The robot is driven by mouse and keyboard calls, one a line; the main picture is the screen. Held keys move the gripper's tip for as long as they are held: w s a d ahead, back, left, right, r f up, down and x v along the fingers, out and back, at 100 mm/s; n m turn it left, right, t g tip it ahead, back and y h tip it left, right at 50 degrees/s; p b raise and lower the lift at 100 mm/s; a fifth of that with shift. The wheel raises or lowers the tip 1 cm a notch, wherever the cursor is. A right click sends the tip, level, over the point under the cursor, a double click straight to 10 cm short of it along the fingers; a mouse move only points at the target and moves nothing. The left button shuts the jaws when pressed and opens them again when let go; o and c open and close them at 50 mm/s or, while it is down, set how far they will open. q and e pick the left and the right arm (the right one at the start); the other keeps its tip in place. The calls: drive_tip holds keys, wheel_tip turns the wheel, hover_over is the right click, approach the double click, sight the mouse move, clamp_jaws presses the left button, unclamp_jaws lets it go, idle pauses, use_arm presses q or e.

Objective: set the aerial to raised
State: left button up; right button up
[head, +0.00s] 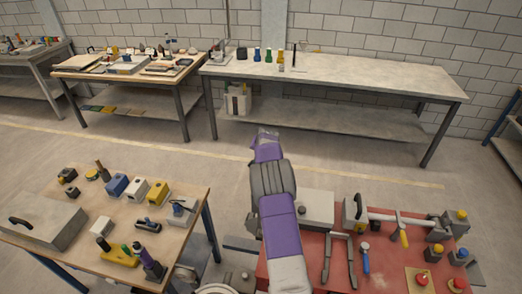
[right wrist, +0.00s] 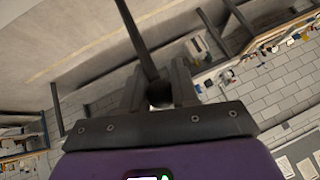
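My right gripper (right wrist: 158,88) sits at the centre of the right wrist view. A dark rounded end (right wrist: 160,95) fills the gap between its fingers. A dark rod, which looks like the aerial (right wrist: 139,40), runs from there to the top edge; its base is outside that view. The fingers appear shut on it. In the head view my right arm reaches forward from the lower middle, with the right gripper (head: 267,135) above the floor. The arm hides any rod behind it. My left gripper is not in view.
A red table (head: 307,268) at lower right carries a grey box (head: 317,208), a long bar, hand tools and coloured buttons. A wooden table (head: 190,232) at lower left holds several small items. Workbenches stand along the wall. Open floor lies between.

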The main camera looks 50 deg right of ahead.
drive_tip(key=o, duration=0.4)
drive_tip(key=shift+w+f, duration=0.2)
drive_tip(key=shift+f, duration=0.15)
drive_tip(key=shift+s+r, duration=0.15)
drive_tip(key=shift+s+a+r, duration=0.15)
drive_tip(key=shift+s+r, duration=0.05)
drive_tip(key=shift+r, duration=0.2)
drive_tip(key=v, duration=0.6)
drive_tip(key=shift+s+a+r+b, duration=0.1)
drive_tip(key=shift+a+r+b, duration=0.05)
drive_tip(key=shift+b, duration=0.2)
